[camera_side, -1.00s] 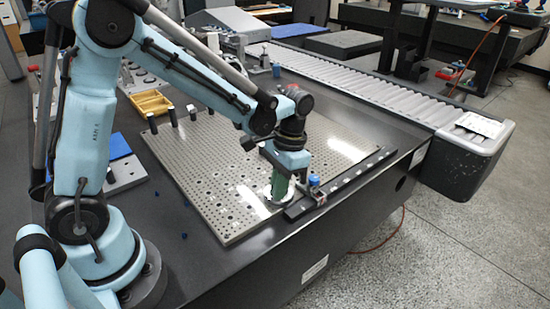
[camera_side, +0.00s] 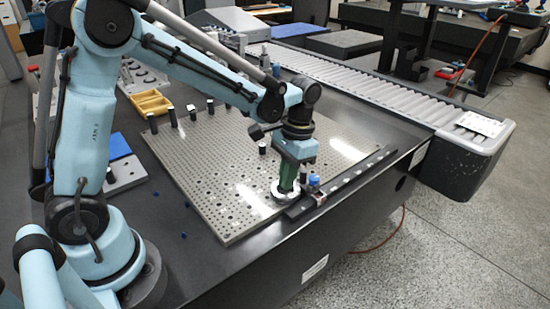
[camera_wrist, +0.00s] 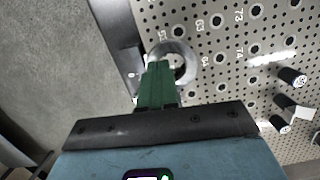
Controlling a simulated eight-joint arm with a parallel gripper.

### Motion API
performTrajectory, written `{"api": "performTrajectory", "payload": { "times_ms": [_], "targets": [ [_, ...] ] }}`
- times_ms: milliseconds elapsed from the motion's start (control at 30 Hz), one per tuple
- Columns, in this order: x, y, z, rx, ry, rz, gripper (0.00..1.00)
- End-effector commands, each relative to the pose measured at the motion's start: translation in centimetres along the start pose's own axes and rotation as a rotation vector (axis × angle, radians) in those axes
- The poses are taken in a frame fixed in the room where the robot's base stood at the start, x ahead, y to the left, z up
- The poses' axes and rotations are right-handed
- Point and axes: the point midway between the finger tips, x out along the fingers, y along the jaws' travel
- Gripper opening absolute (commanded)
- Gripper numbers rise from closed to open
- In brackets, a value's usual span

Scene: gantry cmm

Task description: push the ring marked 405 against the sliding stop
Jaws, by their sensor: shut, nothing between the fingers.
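A pale metal ring (camera_side: 275,196) lies flat on the perforated plate near its right front edge. It also shows in the wrist view (camera_wrist: 189,66); its marking is not readable. My gripper (camera_side: 286,190) is shut and empty, with its green fingers (camera_wrist: 157,84) pointing down at the ring. Whether the tips stand in the ring's hole or against its wall I cannot tell. The sliding stop, with a blue knob (camera_side: 313,180), sits on the black rail (camera_side: 350,178) just right of the ring. Whether ring and stop touch is unclear.
The perforated plate (camera_side: 215,165) has numbered holes and wide clear areas. Several dark pegs with pale tops (camera_wrist: 291,77) stand on it, some near its back edge. A yellow tray (camera_side: 150,103) is behind the plate, and a roller conveyor (camera_side: 360,88) runs beyond.

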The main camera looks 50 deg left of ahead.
Motion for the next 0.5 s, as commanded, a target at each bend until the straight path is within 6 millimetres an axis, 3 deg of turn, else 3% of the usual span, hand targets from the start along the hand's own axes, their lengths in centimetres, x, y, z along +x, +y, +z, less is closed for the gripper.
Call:
{"api": "performTrajectory", "payload": {
  "times_ms": [500],
  "targets": [
    [-8.3, 0.0, -0.1, 0.000, 0.002, -0.001, 0.00]
  ]
}}
